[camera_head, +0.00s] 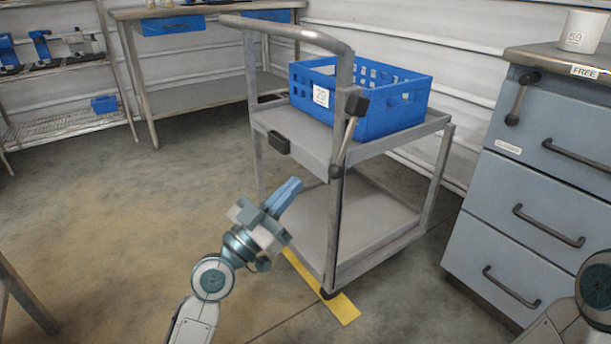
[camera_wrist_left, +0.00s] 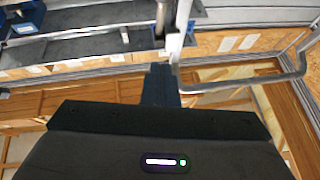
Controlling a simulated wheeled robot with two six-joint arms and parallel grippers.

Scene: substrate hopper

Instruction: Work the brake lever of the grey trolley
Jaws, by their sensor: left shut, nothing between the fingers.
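The grey trolley (camera_head: 385,235) stands in the middle of the head view, with a curved push handle (camera_head: 285,30) at its upper left. Its brake lever (camera_head: 350,128) is a grey rod with a black knob, slanting beside the near upright post. My left gripper (camera_head: 291,192) is shut and empty. In the picture it is left of and below the lever, apart from it. In the left wrist view the shut fingers (camera_wrist_left: 158,78) point toward the trolley's post and handle; I cannot clearly tell the lever there. My right gripper is not in view.
A blue crate (camera_head: 385,122) marked 29 sits on the trolley's top shelf. A grey-blue drawer cabinet (camera_head: 540,190) stands at the right with a white pot (camera_head: 582,32) on top. A workbench (camera_head: 205,98) and wire shelf (camera_head: 60,122) are behind left. Yellow tape (camera_head: 340,305) marks the floor; the left floor is clear.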

